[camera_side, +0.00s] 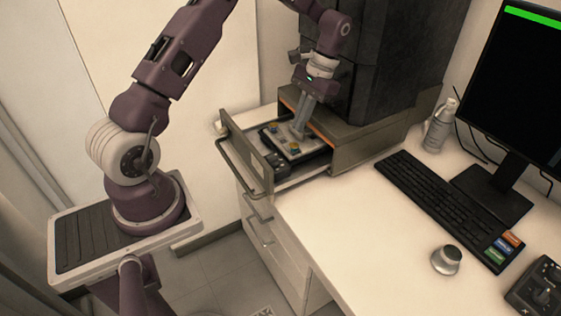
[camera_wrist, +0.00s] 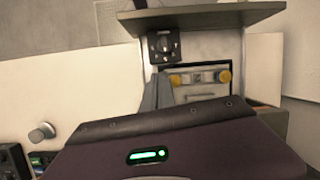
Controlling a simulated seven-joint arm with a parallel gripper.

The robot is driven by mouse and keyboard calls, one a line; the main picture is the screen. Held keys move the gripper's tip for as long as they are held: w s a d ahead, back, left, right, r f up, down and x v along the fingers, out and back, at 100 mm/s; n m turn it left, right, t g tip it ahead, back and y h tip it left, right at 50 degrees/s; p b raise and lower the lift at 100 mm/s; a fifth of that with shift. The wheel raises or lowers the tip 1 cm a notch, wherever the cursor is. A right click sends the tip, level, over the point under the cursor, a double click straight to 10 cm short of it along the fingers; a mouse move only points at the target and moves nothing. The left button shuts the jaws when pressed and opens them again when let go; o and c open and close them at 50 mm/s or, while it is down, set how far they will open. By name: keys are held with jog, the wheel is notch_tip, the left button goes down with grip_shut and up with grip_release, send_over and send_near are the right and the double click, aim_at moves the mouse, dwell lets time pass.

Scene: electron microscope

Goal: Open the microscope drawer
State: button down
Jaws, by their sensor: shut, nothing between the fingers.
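The microscope drawer (camera_side: 246,153) stands pulled out from the brown-grey microscope base (camera_side: 372,143), its front panel and bar handle (camera_side: 238,168) facing left. In the wrist view the panel's top edge (camera_wrist: 215,15) crosses the top. Inside the drawer lies a metal stage (camera_side: 293,142) with yellow knobs, which also shows in the wrist view (camera_wrist: 200,88). My gripper (camera_side: 298,134) points down over the stage, behind the front panel and apart from the handle. Its fingers (camera_wrist: 156,92) are shut and hold nothing. I cannot tell whether the fingertips touch the stage.
The dark microscope body (camera_side: 385,60) rises close behind my gripper. A keyboard (camera_side: 445,205), monitor (camera_side: 525,75), spray bottle (camera_side: 438,127), round knob (camera_side: 446,260) and control box (camera_side: 540,290) stand on the white desk (camera_side: 345,225). Desk drawers with handles sit below. The desk's front middle is clear.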

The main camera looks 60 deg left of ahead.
jog(key=shift+m, duration=0.8)
jog(key=s+d+f, duration=0.1)
jog(key=f, duration=0.1)
jog(key=s+f, duration=0.1)
jog(key=f, duration=0.2)
jog(key=s+d+f, duration=0.1)
jog(key=f, duration=0.2)
jog(key=shift+d+f, duration=0.1)
jog(key=shift+d, duration=0.2)
jog(key=s, duration=0.3)
jog(key=shift+s+f, duration=0.2)
jog(key=shift+f, duration=0.15)
jog(key=shift+s, duration=0.45)
jog(key=s, duration=0.8)
jog(key=shift+s, duration=0.3)
